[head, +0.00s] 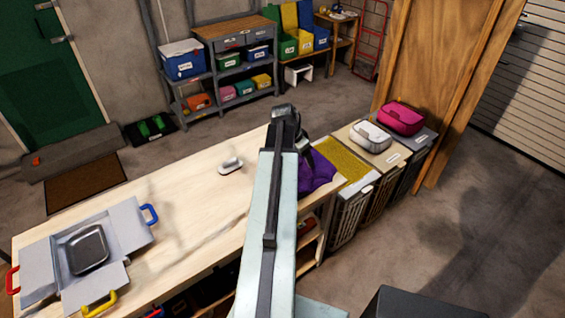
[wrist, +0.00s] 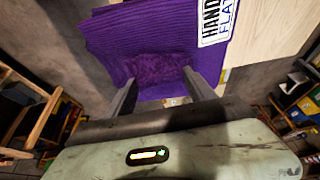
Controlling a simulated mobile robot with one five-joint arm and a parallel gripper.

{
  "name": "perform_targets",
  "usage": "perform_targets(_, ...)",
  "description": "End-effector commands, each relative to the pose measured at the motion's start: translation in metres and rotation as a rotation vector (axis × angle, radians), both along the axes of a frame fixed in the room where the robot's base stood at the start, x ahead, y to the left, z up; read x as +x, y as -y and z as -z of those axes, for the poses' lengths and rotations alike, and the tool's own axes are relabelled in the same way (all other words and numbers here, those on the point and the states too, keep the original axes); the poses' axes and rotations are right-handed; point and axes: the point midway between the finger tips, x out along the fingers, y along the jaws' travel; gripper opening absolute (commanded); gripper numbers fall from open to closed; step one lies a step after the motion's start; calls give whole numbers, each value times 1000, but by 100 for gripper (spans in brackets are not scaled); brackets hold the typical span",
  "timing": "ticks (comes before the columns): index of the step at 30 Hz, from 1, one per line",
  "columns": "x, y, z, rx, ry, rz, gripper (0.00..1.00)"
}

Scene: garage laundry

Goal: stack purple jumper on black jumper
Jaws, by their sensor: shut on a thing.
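The purple jumper (head: 317,174) shows at the right end of the wooden table, partly hidden behind my arm. In the wrist view the ribbed purple jumper (wrist: 135,35) fills the upper middle and bears a white label with "HAND" and "FLAT" on it. My gripper (wrist: 162,88) has a finger on each side of a bunched fold of it and is shut on the cloth. In the head view my gripper (head: 300,146) is mostly hidden by my own arm. I cannot make out a black jumper in either view.
The pale wooden table (head: 185,205) carries a grey folding board (head: 128,228) with a metal tray and a small white object (head: 231,165). Hampers with a yellow mesh top (head: 342,168), a white case (head: 370,137) and a pink case (head: 401,118) stand at the right.

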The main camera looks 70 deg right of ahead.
Motion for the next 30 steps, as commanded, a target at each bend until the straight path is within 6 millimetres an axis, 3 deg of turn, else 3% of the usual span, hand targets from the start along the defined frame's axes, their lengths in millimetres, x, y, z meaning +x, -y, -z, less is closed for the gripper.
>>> perform_targets(3,36,10,4,-1,-1,-4,0)
perform_targets(9,65,15,6,0,0,-3,0)
perform_targets(14,68,15,6,0,0,-2,0)
perform_targets(18,83,19,9,0,0,-3,0)
perform_targets(21,80,17,37,0,-1,-2,0)
perform_targets(24,80,17,47,0,0,-2,0)
perform_targets(30,80,17,43,0,0,-3,0)
